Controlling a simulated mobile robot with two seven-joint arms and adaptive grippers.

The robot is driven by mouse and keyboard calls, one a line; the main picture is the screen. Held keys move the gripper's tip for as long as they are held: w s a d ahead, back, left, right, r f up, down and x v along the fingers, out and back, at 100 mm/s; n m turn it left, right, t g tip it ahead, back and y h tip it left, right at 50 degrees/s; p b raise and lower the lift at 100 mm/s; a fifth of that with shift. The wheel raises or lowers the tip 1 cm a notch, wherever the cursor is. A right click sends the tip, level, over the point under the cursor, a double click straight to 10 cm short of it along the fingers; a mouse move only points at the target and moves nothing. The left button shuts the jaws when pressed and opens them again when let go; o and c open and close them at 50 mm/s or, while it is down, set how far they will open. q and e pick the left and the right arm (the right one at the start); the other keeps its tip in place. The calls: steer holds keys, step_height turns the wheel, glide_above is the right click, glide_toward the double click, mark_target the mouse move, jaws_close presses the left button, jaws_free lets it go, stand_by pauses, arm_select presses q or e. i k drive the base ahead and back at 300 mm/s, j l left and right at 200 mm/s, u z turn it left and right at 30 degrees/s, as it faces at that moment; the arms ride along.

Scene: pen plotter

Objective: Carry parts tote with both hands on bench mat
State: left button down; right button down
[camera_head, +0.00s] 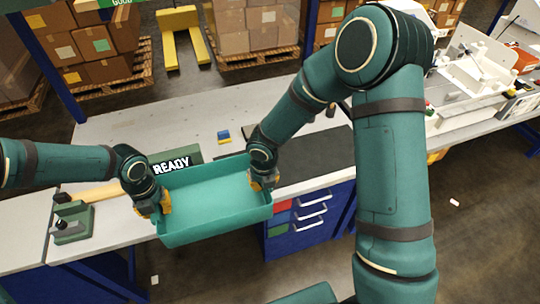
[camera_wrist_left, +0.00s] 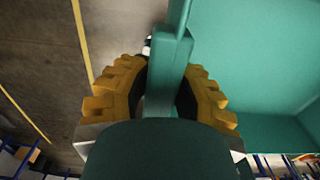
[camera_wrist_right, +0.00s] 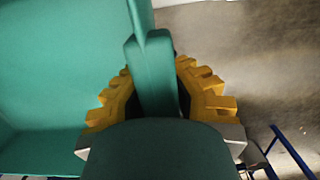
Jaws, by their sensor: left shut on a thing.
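The parts tote (camera_head: 212,200) is an empty, teal, open box. In the head view it is at the bench's front edge, its near side out past the edge; I cannot tell whether its base touches the bench. My left gripper (camera_head: 158,207) is shut on the tote's left wall, which runs between its yellow fingers in the left wrist view (camera_wrist_left: 165,90). My right gripper (camera_head: 264,181) is shut on the right wall, between its fingers in the right wrist view (camera_wrist_right: 155,90). The dark bench mat (camera_head: 315,155) lies bare to the right of the tote, partly behind my right arm.
A green READY sign (camera_head: 172,162) stands behind the tote. Small blue and yellow blocks (camera_head: 224,136) lie farther back. A green fixture (camera_head: 72,222) is at the left end of the bench. Blue drawers (camera_head: 310,213) are below the mat. White machinery (camera_head: 478,75) stands at the right.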

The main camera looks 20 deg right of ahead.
mark_target(295, 159)
steer(key=i+l, duration=0.1)
steer(key=l, duration=0.45)
steer(key=i+l, duration=0.1)
steer(key=l, duration=0.45)
steer(key=i+l, duration=0.45)
steer(key=l, duration=0.2)
